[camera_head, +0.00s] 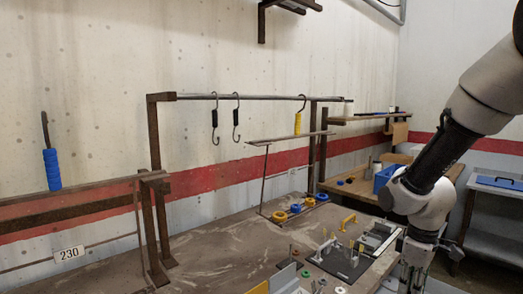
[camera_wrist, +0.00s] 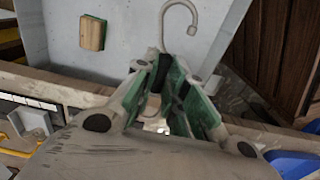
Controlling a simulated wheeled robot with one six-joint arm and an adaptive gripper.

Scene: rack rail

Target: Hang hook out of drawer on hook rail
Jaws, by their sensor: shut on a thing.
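My gripper (camera_wrist: 165,75) shows in the wrist view, with green-padded fingers shut on the shank of a hook. The hook (camera_wrist: 194,12) is pale metal, and its curved end rises above the fingertips; its lower part is hidden between the fingers. In the head view my arm comes down at the right, and I cannot make out the gripper or held hook there. The hook rail (camera_head: 262,97) is a thin horizontal bar against the wall. Two dark-gripped hooks (camera_head: 214,118) (camera_head: 237,118) hang left of its middle, and one yellow-gripped hook (camera_head: 299,118) hangs near its right end.
A light grey panel (camera_wrist: 120,55) with a wooden block (camera_wrist: 92,33) lies behind the gripper; I cannot tell whether it is the drawer. A narrow shelf (camera_head: 290,138) stands below the rail. The workbench (camera_head: 215,250) holds tools at right, with clear room at left.

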